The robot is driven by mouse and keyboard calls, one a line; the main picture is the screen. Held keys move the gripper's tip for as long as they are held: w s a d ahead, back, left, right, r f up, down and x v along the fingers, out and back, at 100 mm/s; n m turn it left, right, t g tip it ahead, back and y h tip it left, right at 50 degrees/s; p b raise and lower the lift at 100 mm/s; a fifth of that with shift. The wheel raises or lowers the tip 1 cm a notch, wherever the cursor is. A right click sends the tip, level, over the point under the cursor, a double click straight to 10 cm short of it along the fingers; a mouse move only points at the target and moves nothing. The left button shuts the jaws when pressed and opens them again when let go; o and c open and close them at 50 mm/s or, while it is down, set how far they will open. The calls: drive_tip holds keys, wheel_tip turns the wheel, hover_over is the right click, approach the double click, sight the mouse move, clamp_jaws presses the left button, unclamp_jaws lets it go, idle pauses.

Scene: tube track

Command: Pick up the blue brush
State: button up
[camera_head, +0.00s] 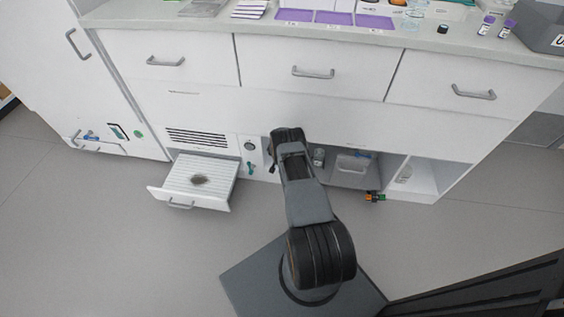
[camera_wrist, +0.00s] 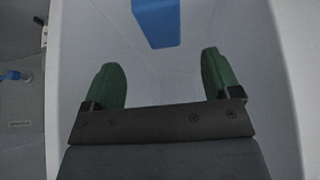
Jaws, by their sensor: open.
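A blue object (camera_wrist: 158,22), which looks like part of the blue brush, shows at the top of the wrist view, cut off by the frame edge. It lies ahead of my gripper (camera_wrist: 161,64), roughly in line with the gap between the green fingers. The fingers are open and empty, apart from the blue object. In the head view a small blue spot shows by the grey bin (camera_head: 349,166) in the open lower cabinet; I cannot tell if it is the brush. My arm hides my gripper there.
An open drawer (camera_head: 222,188) juts out left of my arm with a dark item in it. A small orange and green thing (camera_head: 375,197) sits at the cabinet's lower edge. The countertop (camera_head: 395,37) above holds purple trays and vials. The floor in front is clear.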

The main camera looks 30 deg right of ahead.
drive_tip(key=shift+b+x, duration=2.2)
drive_tip(key=shift+x, duration=0.45)
drive_tip(key=b+x, duration=0.4)
drive_tip(key=b, duration=0.1)
drive_tip(key=shift+a+f, duration=0.1)
drive_tip(key=shift+w+d+f+b, duration=0.25)
drive_tip(key=shift+w+f+b, duration=0.1)
drive_tip(key=shift+b, duration=0.3)
drive_tip(key=shift+c, duration=0.4)
drive_tip(key=c, duration=1)
drive_tip(key=shift+o, duration=0.2)
